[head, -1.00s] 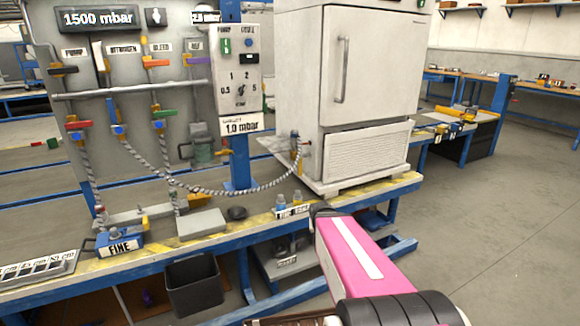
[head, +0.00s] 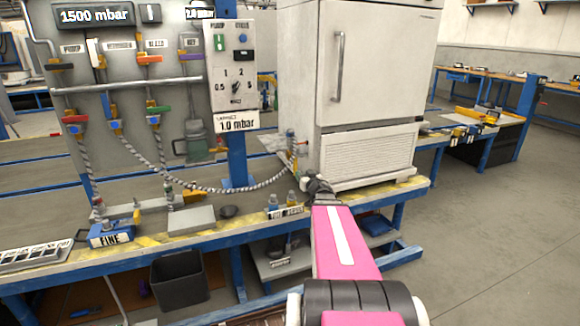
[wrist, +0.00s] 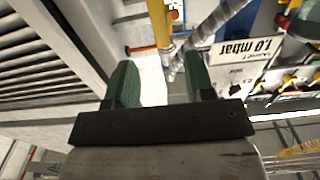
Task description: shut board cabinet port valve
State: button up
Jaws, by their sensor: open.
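The board (head: 160,160) stands at the left with several lever valves. A ribbed hose (head: 235,190) hangs from its middle lower valve (head: 115,124) to a fitting on the cabinet's left side. I take this as the cabinet port valve; its lever seems to run along the pipe, while the red and green levers beside it lie crosswise. My gripper (head: 318,186) is at the bench front before the cabinet (head: 370,70), well right of that valve. In the wrist view my gripper (wrist: 160,82) has its green fingers apart, with nothing held; a hose and yellow pipe show beyond.
The bench (head: 240,225) carries the FINE box (head: 110,235), a grey plate (head: 191,219) and small bottles near its front edge. A switch box (head: 236,70) stands between board and cabinet. A dark bin (head: 180,280) is below. Floor at the right is clear.

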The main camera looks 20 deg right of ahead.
aim_at(296, 166)
jog(key=w, duration=1)
jog(key=shift+w+a, duration=0.15)
jog(key=shift+w, duration=0.2)
jog(key=shift+c, duration=0.3)
grip_shut()
